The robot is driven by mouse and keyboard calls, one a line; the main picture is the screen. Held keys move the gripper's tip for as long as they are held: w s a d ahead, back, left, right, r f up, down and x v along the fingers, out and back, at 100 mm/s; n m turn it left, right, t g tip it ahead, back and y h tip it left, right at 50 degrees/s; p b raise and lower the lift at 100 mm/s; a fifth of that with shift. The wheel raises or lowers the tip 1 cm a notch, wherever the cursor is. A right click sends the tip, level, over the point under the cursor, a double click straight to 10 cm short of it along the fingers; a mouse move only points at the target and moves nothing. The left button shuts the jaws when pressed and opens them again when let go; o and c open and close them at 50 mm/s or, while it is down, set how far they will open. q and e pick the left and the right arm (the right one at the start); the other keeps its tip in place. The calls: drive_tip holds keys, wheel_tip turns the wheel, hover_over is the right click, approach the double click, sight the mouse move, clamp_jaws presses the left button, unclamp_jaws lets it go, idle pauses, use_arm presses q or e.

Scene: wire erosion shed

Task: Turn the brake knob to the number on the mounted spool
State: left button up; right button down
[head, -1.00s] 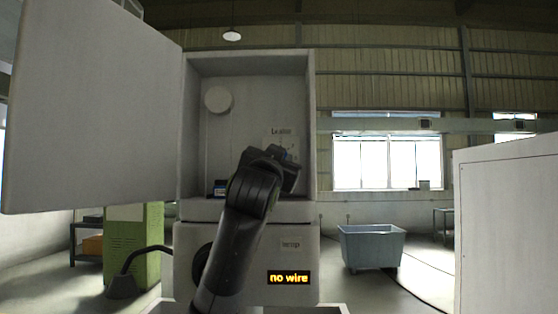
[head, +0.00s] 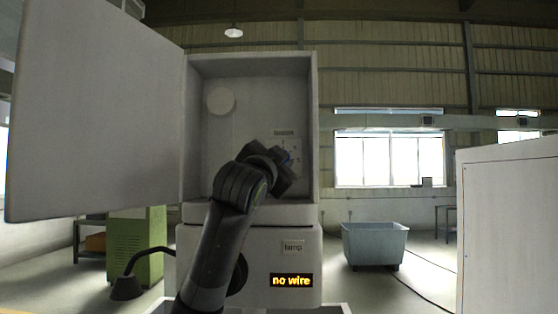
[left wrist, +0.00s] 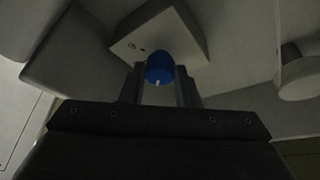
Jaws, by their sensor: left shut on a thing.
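The blue brake knob (left wrist: 160,68) sits on a pale box-like mount (left wrist: 150,38) in the left wrist view, with a white mark on its near side. My left gripper (left wrist: 161,88) is shut on the knob, one finger on each side. In the head view my left gripper (head: 284,163) reaches into the open cabinet at a pale dial plate (head: 295,148), and mostly hides the knob. A pale round part (head: 221,101) is on the cabinet's back wall; I cannot tell whether it is the spool, and no number is legible. My right gripper is out of view.
The cabinet's door (head: 95,110) stands wide open to the left. Below, a lit display (head: 291,281) reads "no wire", under a small label (head: 293,247). A grey-blue bin (head: 375,244) stands on the floor at right, and a white cabinet (head: 510,235) at far right.

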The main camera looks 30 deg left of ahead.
use_arm(q)
drive_tip(key=o, duration=1)
drive_tip(key=shift+c, duration=0.2)
drive_tip(key=shift+s+d+f, duration=0.1)
drive_tip(key=shift+s+f, duration=0.05)
drive_tip(key=shift+s, duration=0.05)
drive_tip(key=b+v, duration=0.8)
drive_tip(key=v, duration=0.9)
